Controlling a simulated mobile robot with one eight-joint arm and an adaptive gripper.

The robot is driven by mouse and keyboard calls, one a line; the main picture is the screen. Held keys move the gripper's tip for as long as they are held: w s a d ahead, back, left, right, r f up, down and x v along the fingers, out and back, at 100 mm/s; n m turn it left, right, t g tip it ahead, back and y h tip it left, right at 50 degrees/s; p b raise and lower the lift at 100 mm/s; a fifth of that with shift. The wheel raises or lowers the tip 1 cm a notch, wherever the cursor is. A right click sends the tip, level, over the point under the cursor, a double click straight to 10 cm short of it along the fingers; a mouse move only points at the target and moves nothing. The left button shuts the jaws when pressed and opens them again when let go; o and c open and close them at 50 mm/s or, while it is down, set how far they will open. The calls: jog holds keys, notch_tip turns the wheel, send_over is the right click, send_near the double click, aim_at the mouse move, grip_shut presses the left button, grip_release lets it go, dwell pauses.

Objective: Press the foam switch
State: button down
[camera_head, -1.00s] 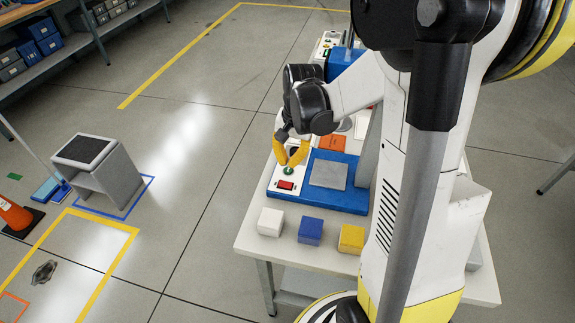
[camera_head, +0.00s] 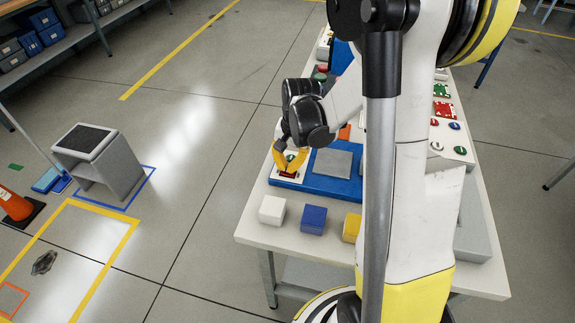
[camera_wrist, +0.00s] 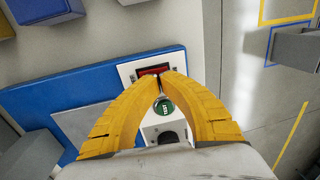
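A red rocker switch (camera_wrist: 153,71) in a dark frame sits on a white panel at the edge of the blue press base (camera_head: 333,187). I take it as the foam switch; no label confirms this. In the head view the red switch (camera_head: 288,174) is partly covered by my gripper (camera_head: 288,170). My yellow fingers also show in the wrist view (camera_wrist: 159,75), drawn together at their tips, with nothing held. The tips are over or at the red switch; contact cannot be told. A green button (camera_wrist: 163,106) shows between the fingers.
White (camera_head: 272,209), blue (camera_head: 313,219) and yellow (camera_head: 351,228) cubes stand along the table's near edge. A grey plate (camera_head: 332,163) lies on the blue base. More buttons (camera_head: 437,146) are on a panel at the right. Open floor lies left of the table.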

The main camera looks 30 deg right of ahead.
aim_at(295, 172)
jog(key=shift+w+a+f, duration=0.1)
jog(key=shift+a+f, duration=0.05)
jog(key=shift+f, duration=0.25)
jog(key=shift+g+h, duration=0.4)
jog(key=shift+s+d+r, duration=0.15)
jog(key=shift+s+d, duration=0.4)
jog(key=shift+d, duration=0.05)
jog(key=shift+r, duration=0.15)
notch_tip(295, 172, up, 10)
jog(key=p, duration=0.6)
jog(key=shift+s+d+p, duration=0.3)
jog(key=shift+s+p, duration=0.1)
